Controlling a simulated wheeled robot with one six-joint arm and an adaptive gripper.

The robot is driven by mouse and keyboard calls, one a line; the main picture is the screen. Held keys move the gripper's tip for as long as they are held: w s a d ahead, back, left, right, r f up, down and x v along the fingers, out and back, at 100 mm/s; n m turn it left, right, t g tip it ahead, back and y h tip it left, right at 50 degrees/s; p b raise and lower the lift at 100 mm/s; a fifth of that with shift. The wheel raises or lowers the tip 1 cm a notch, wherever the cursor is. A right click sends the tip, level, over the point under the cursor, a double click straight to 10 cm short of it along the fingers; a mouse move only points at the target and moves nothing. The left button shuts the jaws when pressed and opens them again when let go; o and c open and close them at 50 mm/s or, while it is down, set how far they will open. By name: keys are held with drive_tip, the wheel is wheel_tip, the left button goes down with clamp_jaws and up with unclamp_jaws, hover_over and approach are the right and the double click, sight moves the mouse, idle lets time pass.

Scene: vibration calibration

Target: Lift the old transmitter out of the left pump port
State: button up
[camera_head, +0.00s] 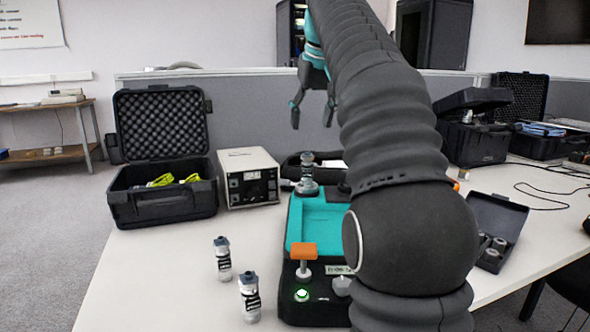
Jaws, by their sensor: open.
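A small silver and dark transmitter (307,170) stands upright in the left port at the far end of the teal and black pump unit (312,222). My gripper (311,116) is open and empty, pointing down, and appears above the transmitter with a clear gap. My arm covers the right side of the pump unit, so the right port is mostly hidden. Two similar silver transmitters with blue-grey caps, one farther back (222,260) and one nearer (249,298), stand upright on the table left of the unit.
An orange-topped knob (303,253) and a lit green button (302,295) are at the unit's near end. A grey instrument box (248,178) and an open black case (163,205) stand at left. A small open case (497,215) is at right.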

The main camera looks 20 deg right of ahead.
sight(307, 155)
drive_tip(key=w+f+b, duration=0.1)
drive_tip(key=f, duration=0.1)
drive_tip(key=w+d+f+b, duration=0.1)
drive_tip(key=w+f, duration=0.1)
drive_tip(key=f, duration=0.1)
drive_tip(key=w+f+b, duration=0.2)
drive_tip(key=shift+d+f, duration=0.15)
drive_tip(key=shift+d, duration=0.15)
drive_tip(key=shift+b+x, duration=1.2)
drive_tip(key=shift+x, duration=1.45)
drive_tip(key=shift+s+a, duration=0.1)
drive_tip(key=shift+s, duration=0.05)
clamp_jaws()
